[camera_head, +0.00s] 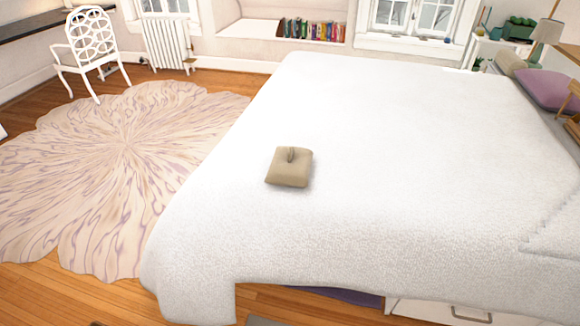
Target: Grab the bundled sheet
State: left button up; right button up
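A small beige, folded cloth bundle (288,170), which looks like the bundled sheet, lies on the white bed (390,150). It is squarish, with a short raised tuft or knot on top. It rests left of the bed's middle, with bare white cover all around it. Neither of my grippers shows in the head view, and nothing touches the bundle.
A round petal-edged rug (120,160) covers the wooden floor left of the bed. A white chair (88,50) and a radiator (168,42) stand at the back left. Pillows (548,88) lie at the right end. A drawer (470,314) shows under the bed's near side.

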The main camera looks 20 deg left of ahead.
aim_at(290, 166)
jog(key=i+u, duration=0.1)
jog(key=u, duration=0.35)
jog(key=l+u, duration=0.1)
jog(key=u, duration=0.35)
jog(key=i+l+u, duration=0.1)
jog(key=u, duration=0.3)
jog(key=i+l+u, duration=0.2)
jog(key=l+u, duration=0.2)
jog(key=i+l+u, duration=0.2)
jog(key=l, duration=0.6)
jog(key=i+l+u, duration=0.1)
jog(key=l, duration=0.35)
